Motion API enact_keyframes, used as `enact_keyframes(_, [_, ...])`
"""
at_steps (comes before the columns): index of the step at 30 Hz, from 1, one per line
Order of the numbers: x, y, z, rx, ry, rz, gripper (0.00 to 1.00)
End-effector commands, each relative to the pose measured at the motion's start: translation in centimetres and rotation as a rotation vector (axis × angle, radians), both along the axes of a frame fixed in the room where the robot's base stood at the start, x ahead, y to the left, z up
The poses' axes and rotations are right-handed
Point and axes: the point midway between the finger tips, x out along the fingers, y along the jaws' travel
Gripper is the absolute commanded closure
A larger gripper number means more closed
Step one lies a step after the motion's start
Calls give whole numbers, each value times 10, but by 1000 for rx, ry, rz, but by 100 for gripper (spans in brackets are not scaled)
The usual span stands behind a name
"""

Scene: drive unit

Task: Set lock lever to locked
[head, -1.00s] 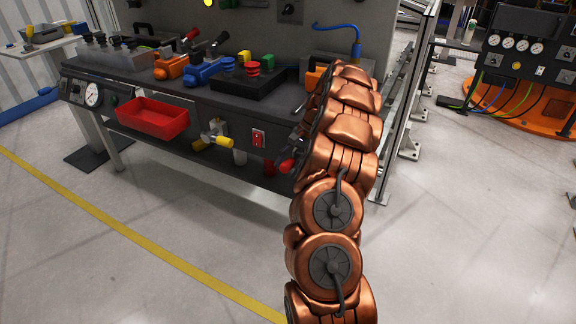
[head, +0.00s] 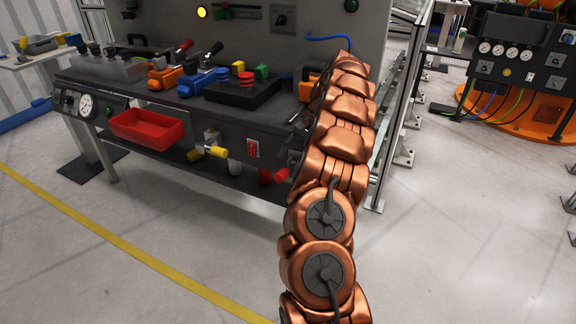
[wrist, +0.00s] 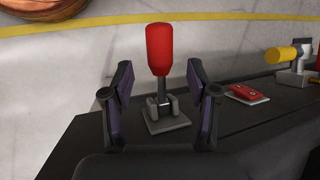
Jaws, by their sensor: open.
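The lever has a red handle (wrist: 159,50) on a dark stem and a grey base plate (wrist: 167,121) on the bench's dark front panel. In the wrist view the handle points up the picture, between my fingers. My gripper (wrist: 158,78) is open around the lever, with a gap on both sides of the stem. In the head view the red handle (head: 268,177) sticks out below the bench front, beside my arm. My gripper (head: 297,124) is mostly hidden there by the copper arm, as is the lever's base.
A yellow-handled valve (head: 208,152) and a red switch plate (head: 252,149) sit left of the lever on the panel. Toggle clamps and a black button box (head: 242,93) stand on the bench. The floor in front is clear.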

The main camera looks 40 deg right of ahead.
Motion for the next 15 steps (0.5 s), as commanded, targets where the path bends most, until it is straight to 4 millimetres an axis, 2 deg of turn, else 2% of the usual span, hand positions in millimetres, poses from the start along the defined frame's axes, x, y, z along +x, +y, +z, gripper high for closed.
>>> enact_keyframes(6, [-1,-5,8,-2,-2,-1,41])
enact_keyframes(15, [-1,-5,9,-1,-1,-1,41])
